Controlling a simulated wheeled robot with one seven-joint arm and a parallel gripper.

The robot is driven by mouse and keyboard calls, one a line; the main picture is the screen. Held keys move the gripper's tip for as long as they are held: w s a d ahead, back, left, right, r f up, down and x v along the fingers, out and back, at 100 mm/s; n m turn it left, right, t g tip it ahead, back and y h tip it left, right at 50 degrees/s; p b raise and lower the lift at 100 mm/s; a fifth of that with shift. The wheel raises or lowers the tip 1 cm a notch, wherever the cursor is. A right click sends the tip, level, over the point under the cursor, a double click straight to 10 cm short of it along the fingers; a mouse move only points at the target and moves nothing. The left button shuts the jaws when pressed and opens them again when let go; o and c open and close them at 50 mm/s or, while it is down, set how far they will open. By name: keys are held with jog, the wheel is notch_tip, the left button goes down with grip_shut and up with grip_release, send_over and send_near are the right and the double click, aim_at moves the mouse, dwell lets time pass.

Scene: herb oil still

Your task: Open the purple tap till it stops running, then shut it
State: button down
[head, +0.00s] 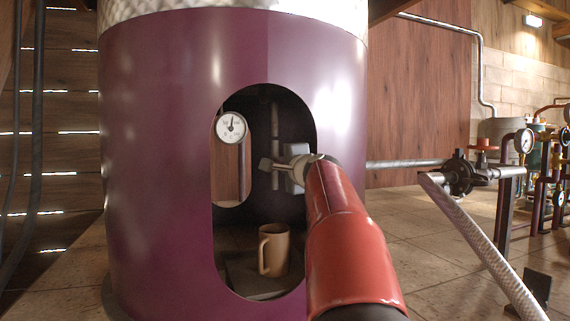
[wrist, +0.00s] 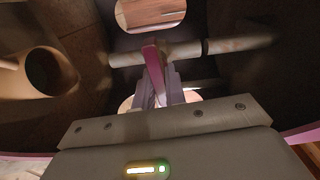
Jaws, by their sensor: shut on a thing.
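The purple tap's handle (wrist: 153,70) shows in the wrist view as a short pink-purple lever in front of a pale horizontal pipe (wrist: 128,56). My gripper (wrist: 161,84) is shut on this lever, with its grey fingers on either side of it. In the head view my red arm reaches into the oval opening of the large purple still, and the tap is mostly hidden behind my arm. A tan mug (head: 274,250) stands upright inside, below and beside my arm; its open top (wrist: 48,75) shows in the wrist view at left. I cannot see any liquid running.
The purple still (head: 160,150) surrounds the opening, and its rim lies close around my arm. A round gauge (head: 231,127) is seen through the opening. Pipes with a valve (head: 460,172) and several gauges stand at the right. The floor (head: 420,270) at the right is partly clear.

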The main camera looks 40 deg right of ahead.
jog(key=shift+m, duration=0.6)
jog(key=shift+f, duration=0.1)
jog(key=c, duration=1.5)
grip_release()
jog(key=shift+o, duration=0.2)
jog(key=b+v, duration=0.1)
jog(key=v, duration=0.6)
jog(key=shift+s+b, duration=0.35)
jog(key=shift+s, duration=0.05)
jog(key=shift+a, duration=0.1)
